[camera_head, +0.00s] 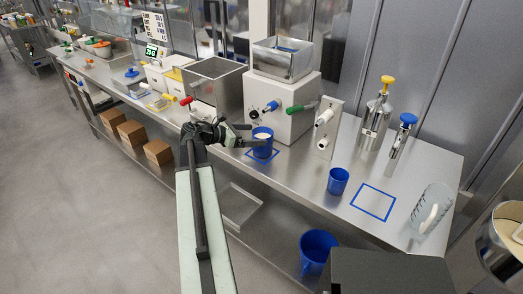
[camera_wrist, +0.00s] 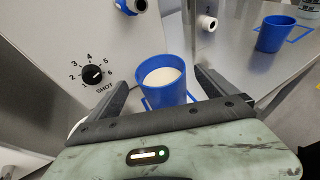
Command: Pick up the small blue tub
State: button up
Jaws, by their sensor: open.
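A small blue tub (camera_head: 262,149) with pale white contents stands upright on a blue outlined square under the machine's spouts. It also shows in the wrist view (camera_wrist: 166,94), between the two fingers. My gripper (camera_head: 248,135) is open just beside this tub, at its left in the head view. In the wrist view my gripper (camera_wrist: 160,82) has one finger on each side of the tub, with gaps visible. A second small blue tub (camera_head: 338,182) stands further right on the counter, also in the wrist view (camera_wrist: 273,36).
The dispensing machine (camera_head: 283,118) with a blue and a green nozzle stands close behind the tub. An empty blue outlined square (camera_head: 373,202), pump bottles (camera_head: 376,120) and a clear jug (camera_head: 431,212) are to the right. A larger blue bucket (camera_head: 316,252) sits below the counter.

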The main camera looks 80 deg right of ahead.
aim_at(270, 135)
jog(key=b+x, duration=0.3)
jog(key=x, duration=0.4)
jog(key=shift+s+d+f, duration=0.2)
jog(key=shift+d+f, duration=0.05)
jog(key=shift+r, duration=0.1)
jog(key=c, duration=2.1)
jog(key=shift+o, duration=0.2)
jog(key=shift+r, duration=0.1)
